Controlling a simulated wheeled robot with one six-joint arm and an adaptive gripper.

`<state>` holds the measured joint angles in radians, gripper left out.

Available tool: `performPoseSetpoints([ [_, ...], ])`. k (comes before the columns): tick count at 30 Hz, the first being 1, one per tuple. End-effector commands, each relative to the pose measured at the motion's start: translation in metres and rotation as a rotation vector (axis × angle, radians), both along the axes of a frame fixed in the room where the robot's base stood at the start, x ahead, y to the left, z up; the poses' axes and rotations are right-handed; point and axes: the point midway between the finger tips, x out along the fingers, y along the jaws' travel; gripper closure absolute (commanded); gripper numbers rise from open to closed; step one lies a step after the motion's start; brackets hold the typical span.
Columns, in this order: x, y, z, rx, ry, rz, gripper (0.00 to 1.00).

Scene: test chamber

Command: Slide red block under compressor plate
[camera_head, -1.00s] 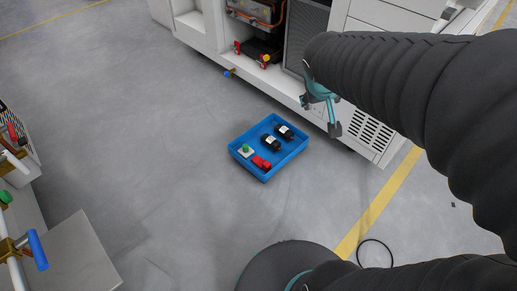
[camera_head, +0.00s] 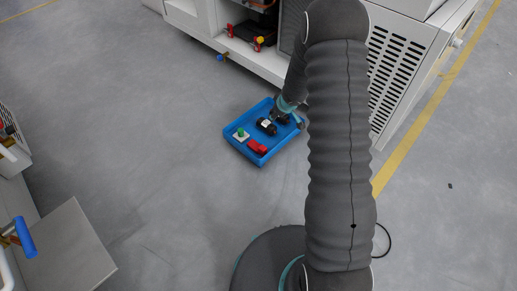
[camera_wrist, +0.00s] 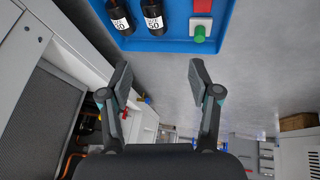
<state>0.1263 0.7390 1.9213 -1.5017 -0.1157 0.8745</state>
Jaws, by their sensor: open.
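The red block (camera_head: 257,147) lies in the blue tray (camera_head: 259,162) on the floor, near the tray's front edge. In the wrist view the red block (camera_wrist: 203,6) shows at the top edge, partly cut off. My gripper (camera_wrist: 160,76) is open, with nothing between its fingers. In the head view it is over the right side of the tray, partly hidden behind my arm. An open bay in the white machine holds a dark unit with red and yellow parts (camera_head: 250,36). I cannot tell which part is the compressor plate.
The tray also holds black cylinders with white labels (camera_wrist: 154,14) and a green button on a white base (camera_wrist: 198,34). The white machine's lower ledge (camera_head: 222,47) runs behind the tray. A bench with a blue handle (camera_head: 25,238) stands at left. The floor between is clear.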

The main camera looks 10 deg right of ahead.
Motion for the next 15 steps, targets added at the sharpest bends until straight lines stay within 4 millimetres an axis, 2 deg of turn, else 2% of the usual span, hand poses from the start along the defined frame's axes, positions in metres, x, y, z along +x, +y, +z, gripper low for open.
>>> performPoseSetpoints([
  [1,-0.004,0.004,-0.029,0.023,0.034,0.026,0.38],
  [3,-0.009,0.01,-0.058,0.052,0.07,0.061,0.38],
  [6,-0.018,0.018,-0.091,0.089,0.115,0.1,0.38],
  [9,-0.026,0.023,-0.111,0.114,0.147,0.124,0.38],
  [15,-0.027,0.029,-0.135,0.129,0.166,0.14,0.38],
])
